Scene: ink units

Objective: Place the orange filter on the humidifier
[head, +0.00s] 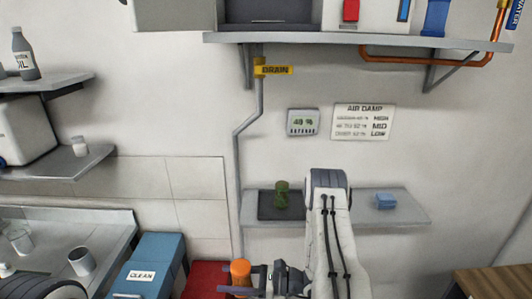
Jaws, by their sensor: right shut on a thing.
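An orange cylinder, which looks like the orange filter (240,270), stands upright at the bottom centre. My right gripper (242,290) is shut on it low down, its jaws reaching in from the right. The cylinder is in front of a red surface, and I cannot tell whether it touches it. I cannot pick out the humidifier for certain. A white unit with a dark open front (268,12) is cut off by the top edge, on the upper shelf (360,40). My left gripper is not in view.
A green cylinder (281,196) stands on a dark mat on the lower shelf (400,216), with a blue block (386,201) at its right. My right arm crosses this shelf. A blue "CLEAN" box (150,262) and red surface (206,278) are at the bottom.

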